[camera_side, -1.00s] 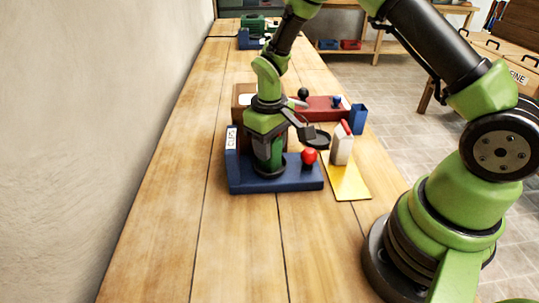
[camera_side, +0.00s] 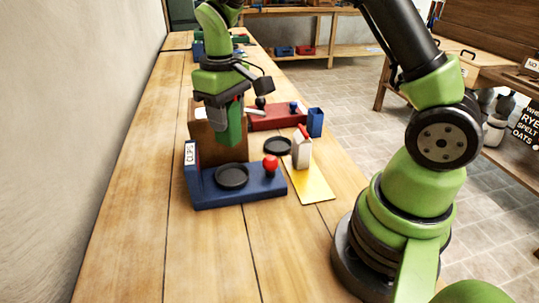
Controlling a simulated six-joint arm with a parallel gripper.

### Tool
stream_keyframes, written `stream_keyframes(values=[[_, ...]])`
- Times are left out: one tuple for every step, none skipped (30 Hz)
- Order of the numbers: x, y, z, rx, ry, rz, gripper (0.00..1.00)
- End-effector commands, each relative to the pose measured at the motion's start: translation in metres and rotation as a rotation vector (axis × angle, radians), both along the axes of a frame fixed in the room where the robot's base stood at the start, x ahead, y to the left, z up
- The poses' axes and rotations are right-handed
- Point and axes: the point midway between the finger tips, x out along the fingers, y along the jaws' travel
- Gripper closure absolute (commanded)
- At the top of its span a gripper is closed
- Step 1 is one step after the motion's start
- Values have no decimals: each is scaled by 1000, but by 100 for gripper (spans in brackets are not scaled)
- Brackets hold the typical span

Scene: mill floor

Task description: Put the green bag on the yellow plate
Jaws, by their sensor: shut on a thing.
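My gripper (camera_side: 222,112) is shut on the green bag (camera_side: 235,127) and holds it upright above and behind a blue stand. Part of the bag is hidden by the fingers. The yellow plate (camera_side: 314,190) lies flat on the table to the right of the blue stand. A white bag with a red top (camera_side: 302,150) stands at the plate's far end.
The blue stand (camera_side: 240,194) has a round black pad (camera_side: 232,176), a red knob (camera_side: 271,165) and a labelled upright. Behind are a brown box (camera_side: 205,135), a red base (camera_side: 275,119), a blue cup (camera_side: 315,122) and another black disc (camera_side: 278,146). The front table is clear.

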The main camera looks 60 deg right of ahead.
Motion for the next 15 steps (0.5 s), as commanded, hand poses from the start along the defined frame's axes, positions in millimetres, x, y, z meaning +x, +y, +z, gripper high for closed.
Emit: stream_keyframes(values=[[-3, -5, 0, 0, 1, -21, 92], [-7, -9, 0, -1, 2, -38, 92], [-12, -16, -1, -2, 4, -72, 92], [-18, -22, -3, -2, 4, -101, 92], [-24, -28, -4, -2, 5, -139, 92], [-34, -38, -6, -2, 5, -193, 92], [-42, -45, -8, -3, 5, -235, 92], [-51, -52, -10, -3, 6, -280, 92], [-63, -60, -12, -3, 6, -343, 92], [-73, -65, -14, -3, 6, -388, 92], [-82, -70, -15, -3, 5, -432, 92], [-94, -76, -17, -3, 5, -489, 92], [-102, -79, -18, -3, 4, -530, 92], [-110, -82, -19, -3, 4, -566, 92], [-120, -85, -21, -3, 3, -612, 92]])
